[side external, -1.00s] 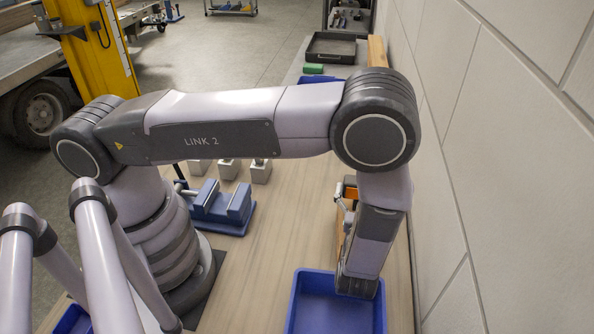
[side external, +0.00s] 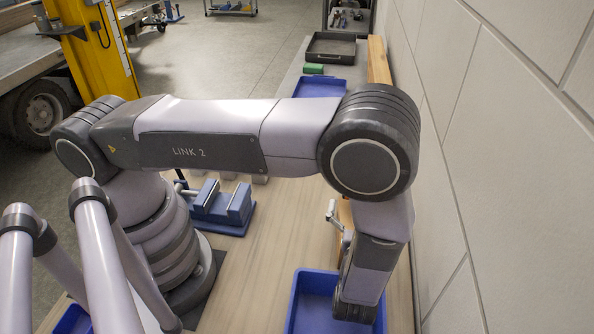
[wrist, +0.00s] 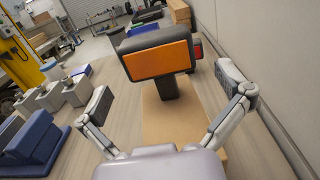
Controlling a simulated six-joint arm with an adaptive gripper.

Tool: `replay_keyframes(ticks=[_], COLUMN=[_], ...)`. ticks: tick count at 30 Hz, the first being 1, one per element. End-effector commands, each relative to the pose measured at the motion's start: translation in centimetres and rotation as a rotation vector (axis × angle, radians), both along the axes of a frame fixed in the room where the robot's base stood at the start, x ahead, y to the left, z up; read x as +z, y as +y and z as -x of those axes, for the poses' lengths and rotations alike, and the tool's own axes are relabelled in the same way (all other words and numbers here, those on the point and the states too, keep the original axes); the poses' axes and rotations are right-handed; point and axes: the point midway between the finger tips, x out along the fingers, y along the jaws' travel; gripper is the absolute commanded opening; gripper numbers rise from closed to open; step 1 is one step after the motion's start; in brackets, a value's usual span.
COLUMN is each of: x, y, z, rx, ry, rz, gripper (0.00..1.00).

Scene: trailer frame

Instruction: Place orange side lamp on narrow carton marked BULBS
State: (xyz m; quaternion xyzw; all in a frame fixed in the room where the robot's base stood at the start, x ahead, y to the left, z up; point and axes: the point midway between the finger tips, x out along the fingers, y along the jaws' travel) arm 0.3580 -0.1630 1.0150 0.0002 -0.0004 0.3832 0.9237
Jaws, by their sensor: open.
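The orange side lamp (wrist: 157,58) shows in the wrist view as an orange panel in a dark housing on a short dark stem. It stands upright on a narrow tan carton-like surface (wrist: 180,122); no BULBS marking is readable. My gripper (wrist: 167,91) is open, with its two fingers spread left and right of the lamp's stem and clear of it. In the side external view one pale finger of my gripper (side external: 335,215) shows past my wrist, the lamp is hidden, and a strip of tan (side external: 345,211) shows behind.
A blue bin (side external: 294,303) lies below my wrist. A blue vise (side external: 222,206) and several grey blocks (wrist: 76,90) stand on the bench. A blue tray (side external: 320,87), a green box (side external: 313,69) and a black tray (side external: 331,47) lie farther back. The wall (side external: 500,180) is close on the right.

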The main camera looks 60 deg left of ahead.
Motion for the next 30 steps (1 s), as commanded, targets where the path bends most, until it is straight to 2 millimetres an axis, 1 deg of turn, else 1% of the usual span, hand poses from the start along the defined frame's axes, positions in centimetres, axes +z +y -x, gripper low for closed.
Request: replay_keyframes(ticks=[1, 3, 6, 8, 11, 14, 15, 16, 18, 20, 21, 23, 24, 27, 30], x=[0.0, 0.0, 0.0, 0.5, 2.5, 6.4, 8.3, 9.6, 12.5, 14.8, 16.2, 18.1, 19.2, 21.8, 24.0], y=[-0.8, -1.5, -2.1, -2.1, -1.0, 1.6, 3.0, 4.1, 6.6, 8.6, 9.9, 11.6, 12.6, 14.6, 16.0], z=[0.7, 1.4, 2.0, 2.2, 1.8, 1.4, 1.5, 1.6, 2.4, 3.3, 4.1, 5.4, 6.4, 9.1, 11.8], rx=[-0.004, -0.003, 0.002, 0.018, 0.099, 0.262, 0.345, 0.408, 0.552, 0.668, 0.742, 0.846, 0.912, 1.061, 1.184], ry=[0.000, -0.001, -0.001, -0.004, -0.016, -0.042, -0.057, -0.069, -0.101, -0.133, -0.156, -0.196, -0.226, -0.310, -0.410], rz=[0.000, 0.001, 0.002, 0.015, 0.072, 0.202, 0.270, 0.325, 0.455, 0.572, 0.652, 0.775, 0.858, 1.075, 1.301], gripper=[1.00, 1.00, 1.00, 1.00, 1.00, 1.00, 1.00, 1.00, 1.00, 1.00, 1.00, 1.00, 1.00, 1.00, 1.00])
